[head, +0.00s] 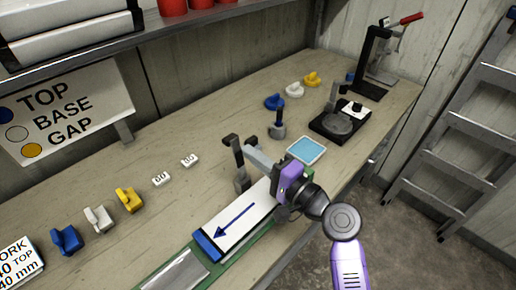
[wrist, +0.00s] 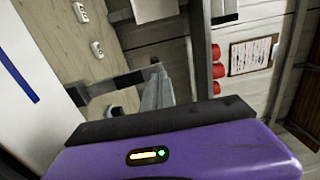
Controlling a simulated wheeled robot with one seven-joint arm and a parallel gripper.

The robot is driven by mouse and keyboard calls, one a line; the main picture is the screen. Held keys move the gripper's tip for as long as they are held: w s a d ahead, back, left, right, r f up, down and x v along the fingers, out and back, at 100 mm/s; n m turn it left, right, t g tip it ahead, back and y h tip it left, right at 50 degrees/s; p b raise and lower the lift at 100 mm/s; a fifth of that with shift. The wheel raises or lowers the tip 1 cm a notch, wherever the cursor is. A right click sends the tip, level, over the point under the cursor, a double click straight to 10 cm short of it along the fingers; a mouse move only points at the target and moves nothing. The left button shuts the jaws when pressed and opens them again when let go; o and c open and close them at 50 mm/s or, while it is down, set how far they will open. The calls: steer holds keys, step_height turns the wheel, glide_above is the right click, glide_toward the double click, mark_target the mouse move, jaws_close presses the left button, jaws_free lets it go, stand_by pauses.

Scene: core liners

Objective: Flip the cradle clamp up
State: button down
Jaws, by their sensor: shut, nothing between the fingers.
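The cradle clamp (head: 239,165) has black uprights at the back edge of the green cradle (head: 160,272). A grey bar (head: 262,158) runs from beside them toward my gripper (head: 287,180). In the wrist view, the clamp's black bar (wrist: 110,86) and the grey bar (wrist: 155,96) show just past my purple finger. My gripper is shut and empty, over the right end of the white liner (head: 240,215), close to the grey bar. I cannot tell if they touch. The liner lies in the cradle, with a blue end and an arrow pointing to it. My gripper hides its right end.
A blue-topped pad (head: 306,150) lies behind my gripper. A black scale-like device (head: 338,122) and a press with a red handle (head: 380,65) stand farther back. Coloured caps (head: 128,198) and white labels (head: 160,178) line the bench's left. A ladder (head: 455,130) stands right.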

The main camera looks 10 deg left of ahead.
mark_target(235, 140)
steer(key=shift+b+x, duration=0.3)
steer(key=shift+x, duration=0.85)
steer(key=shift+w+a+r, duration=0.15)
steer(key=shift+w+a, duration=0.1)
steer(key=shift+a, duration=0.05)
steer(key=shift+a+r, duration=0.15)
steer(key=shift+r, duration=0.05)
